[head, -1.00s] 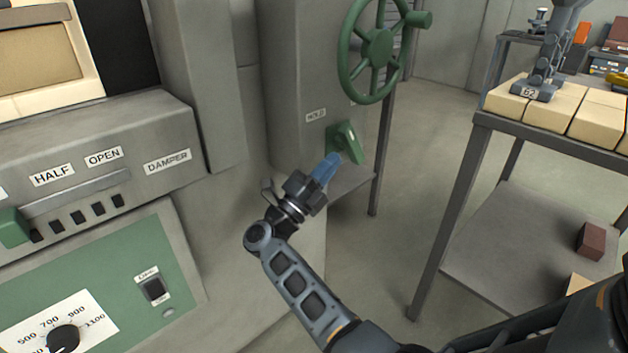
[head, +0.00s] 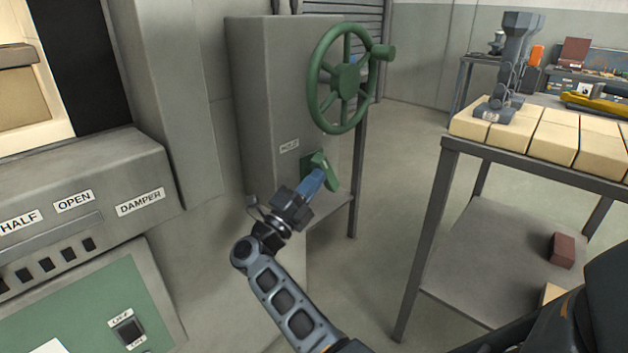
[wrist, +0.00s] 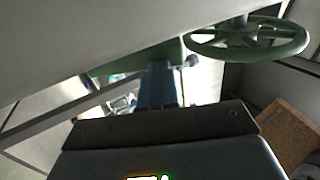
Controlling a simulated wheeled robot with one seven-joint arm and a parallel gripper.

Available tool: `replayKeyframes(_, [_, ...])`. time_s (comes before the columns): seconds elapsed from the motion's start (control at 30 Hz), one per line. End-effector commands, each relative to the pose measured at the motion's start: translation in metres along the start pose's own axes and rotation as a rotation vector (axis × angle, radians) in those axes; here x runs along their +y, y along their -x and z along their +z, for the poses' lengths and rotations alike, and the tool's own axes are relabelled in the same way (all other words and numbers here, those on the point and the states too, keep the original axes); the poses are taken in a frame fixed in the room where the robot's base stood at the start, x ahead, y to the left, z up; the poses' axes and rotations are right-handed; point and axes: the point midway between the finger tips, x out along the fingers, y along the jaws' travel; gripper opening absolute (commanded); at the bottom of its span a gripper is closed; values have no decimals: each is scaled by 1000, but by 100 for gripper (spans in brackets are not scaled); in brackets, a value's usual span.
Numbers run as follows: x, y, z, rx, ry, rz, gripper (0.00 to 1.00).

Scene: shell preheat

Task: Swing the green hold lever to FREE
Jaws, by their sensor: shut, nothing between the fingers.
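The wrist view shows the blue fingers (wrist: 158,85) reaching towards a green part and the handwheel (wrist: 250,40). No FREE mark is readable.
A panel with HALF, OPEN and DAMPER labels (head: 140,202) stands at the left. A metal table (head: 455,146) with pale bricks on top and a lower shelf stands at the right. Open floor (head: 385,215) lies between cabinet and table.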

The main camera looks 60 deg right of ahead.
Motion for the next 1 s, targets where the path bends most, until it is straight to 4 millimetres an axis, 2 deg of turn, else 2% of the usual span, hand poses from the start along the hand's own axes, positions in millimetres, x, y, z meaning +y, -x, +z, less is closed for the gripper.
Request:
replayKeyframes(0.57, [-12,-8,0,1,-1,143,0])
replayKeyframes(1.0, [-29,-28,0,2,-1,528,0])
